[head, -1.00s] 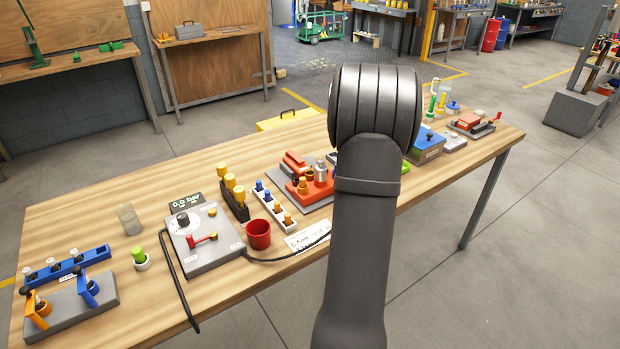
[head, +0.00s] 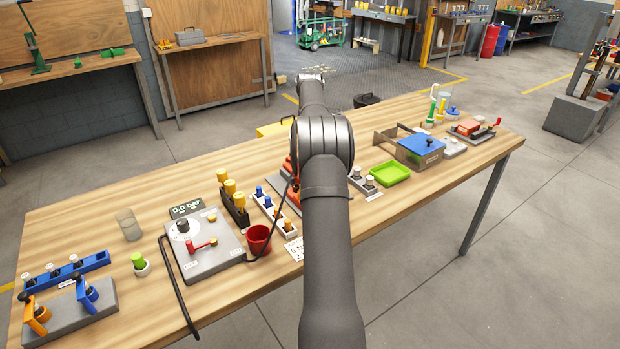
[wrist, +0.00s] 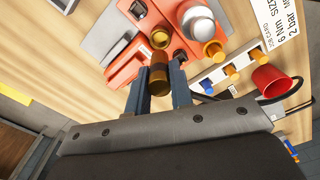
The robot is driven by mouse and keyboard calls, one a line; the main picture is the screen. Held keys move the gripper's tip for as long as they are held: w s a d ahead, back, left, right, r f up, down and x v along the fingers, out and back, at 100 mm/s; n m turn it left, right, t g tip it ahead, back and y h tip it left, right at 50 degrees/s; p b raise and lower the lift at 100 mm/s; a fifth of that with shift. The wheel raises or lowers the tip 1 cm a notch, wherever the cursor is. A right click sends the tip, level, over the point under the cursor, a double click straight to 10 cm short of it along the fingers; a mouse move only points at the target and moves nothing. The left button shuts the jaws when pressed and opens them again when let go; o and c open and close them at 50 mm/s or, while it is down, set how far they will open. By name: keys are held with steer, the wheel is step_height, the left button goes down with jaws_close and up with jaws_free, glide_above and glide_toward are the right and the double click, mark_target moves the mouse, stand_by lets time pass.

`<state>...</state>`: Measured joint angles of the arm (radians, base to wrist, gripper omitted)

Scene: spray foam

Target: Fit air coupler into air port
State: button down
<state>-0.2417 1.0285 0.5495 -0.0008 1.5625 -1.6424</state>
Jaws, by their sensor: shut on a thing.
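My gripper (wrist: 159,84) is shut on a brass cylinder, the air coupler (wrist: 158,76), between its two blue-grey fingers in the wrist view. The coupler is beside a red unit (wrist: 128,70). A round brass fitting with a dark opening, which looks like the air port (wrist: 160,39), shows on the red unit just past the coupler's far end. I cannot tell whether the two touch. In the head view my arm hides the gripper, the coupler and most of the red unit (head: 291,190).
A black hose (head: 284,203) rises from the grey control box (head: 210,249) toward my arm. A silver dome (wrist: 199,26) and an orange knob (wrist: 213,50) stand close to the port. A red cup (head: 257,241) and a white rack (head: 271,206) are nearby.

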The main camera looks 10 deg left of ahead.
step_height(320, 180, down, 8)
steer(key=shift+f, duration=0.1)
stand_by(0.4)
steer(key=c, duration=1.3)
jaws_free()
steer(key=shift+f, duration=0.15)
step_height(320, 180, up, 12)
steer(key=shift+r, duration=0.2)
steer(key=shift+f, duration=0.1)
steer(key=shift+f, duration=4.05)
